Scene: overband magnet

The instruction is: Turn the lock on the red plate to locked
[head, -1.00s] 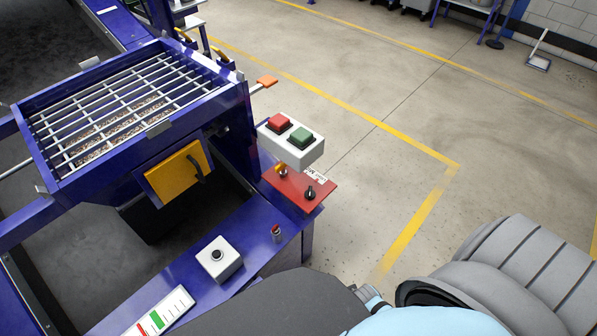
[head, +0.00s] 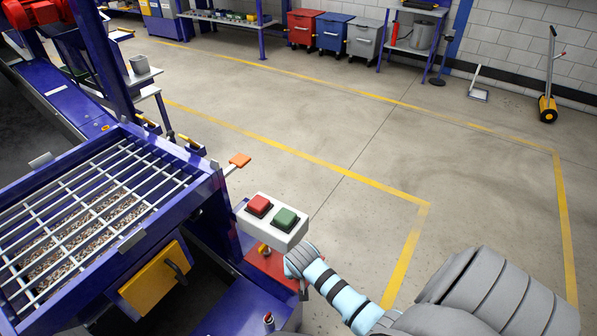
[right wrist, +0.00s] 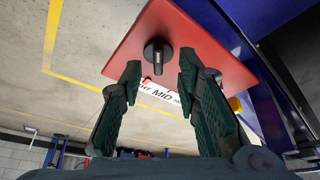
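The red plate (head: 262,263) sits below the button box at the machine's corner, partly hidden by my right gripper. In the right wrist view the red plate (right wrist: 205,48) carries a black knob (right wrist: 158,55) and a white label (right wrist: 160,95), partly covered, reading "MID" in its middle. My left gripper is not in view.
The white box with red and green buttons (head: 272,222) is close above my right gripper (head: 300,262). An orange paddle (head: 239,160), a yellow hatch (head: 153,285) and a barred grate (head: 75,220) are to the left. Open floor lies right.

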